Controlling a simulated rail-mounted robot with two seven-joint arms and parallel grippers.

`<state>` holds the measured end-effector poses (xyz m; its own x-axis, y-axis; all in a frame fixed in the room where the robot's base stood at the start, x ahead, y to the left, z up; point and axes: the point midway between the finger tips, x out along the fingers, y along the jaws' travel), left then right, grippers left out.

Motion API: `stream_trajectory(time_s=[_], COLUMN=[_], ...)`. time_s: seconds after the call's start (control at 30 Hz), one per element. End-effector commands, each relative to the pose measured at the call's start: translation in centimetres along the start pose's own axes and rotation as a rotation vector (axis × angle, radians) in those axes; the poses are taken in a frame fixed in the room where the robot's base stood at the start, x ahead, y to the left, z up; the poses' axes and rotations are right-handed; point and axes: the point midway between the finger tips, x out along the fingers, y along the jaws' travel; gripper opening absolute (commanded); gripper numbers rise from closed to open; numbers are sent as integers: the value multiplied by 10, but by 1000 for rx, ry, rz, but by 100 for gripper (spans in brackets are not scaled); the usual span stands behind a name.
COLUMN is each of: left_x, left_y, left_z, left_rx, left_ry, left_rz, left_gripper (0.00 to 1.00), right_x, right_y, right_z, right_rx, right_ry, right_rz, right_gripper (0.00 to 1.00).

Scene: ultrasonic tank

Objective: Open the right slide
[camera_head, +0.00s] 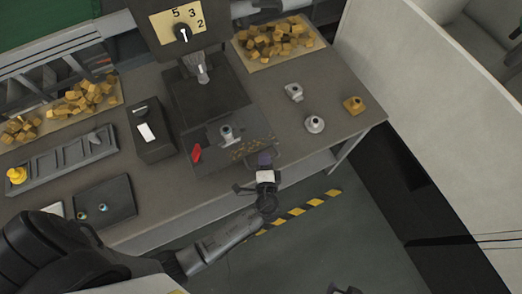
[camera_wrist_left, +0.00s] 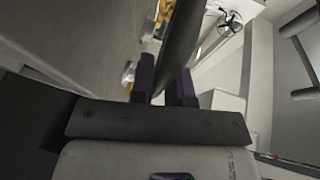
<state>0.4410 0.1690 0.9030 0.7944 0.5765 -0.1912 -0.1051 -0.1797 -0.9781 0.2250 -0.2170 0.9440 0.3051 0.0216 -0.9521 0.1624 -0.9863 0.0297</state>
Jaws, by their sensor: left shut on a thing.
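A machine on the bench has a dial panel (camera_head: 182,24) and a dark flat base plate (camera_head: 215,152) in front. My left gripper (camera_head: 265,160) is at the front right edge of this plate, by the bench's front edge. Its purple fingers are shut on a dark curved bar, which looks like a handle of the slide. In the left wrist view the bar (camera_wrist_left: 182,40) runs up between the fingers (camera_wrist_left: 165,85). How far the slide is open cannot be told. A dark part at the bottom edge (camera_head: 345,288) looks like my right gripper; its jaws are unclear.
A red piece (camera_head: 196,153) and a metal fitting (camera_head: 227,133) sit on the plate. Loose fittings (camera_head: 314,123) stand to the right. Trays of yellow-brown blocks (camera_head: 275,42) lie at the back. A black box (camera_head: 151,131) stands left. The floor in front looks clear.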

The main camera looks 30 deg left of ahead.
Motion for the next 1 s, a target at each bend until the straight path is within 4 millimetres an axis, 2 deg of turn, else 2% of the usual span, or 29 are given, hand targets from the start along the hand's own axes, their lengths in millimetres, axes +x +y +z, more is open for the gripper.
stream_trajectory(time_s=[0.43,0.47,0.7,1.0], left_x=[-2,-2,-2,-6], left_y=[0,0,1,1], left_z=[-1,-1,-1,-1], left_rx=[0,0,0,1], left_ry=[0,0,0,1], left_rz=[-2,-2,-1,1], left_gripper=[0,18,41,41], right_x=[1,1,1,1], right_y=[2,2,3,2], right_z=[0,1,0,0], right_rx=[-6,-7,-10,-7], right_ry=[-1,-1,-1,0], right_rz=[5,5,8,6], right_gripper=[60,60,60,60])
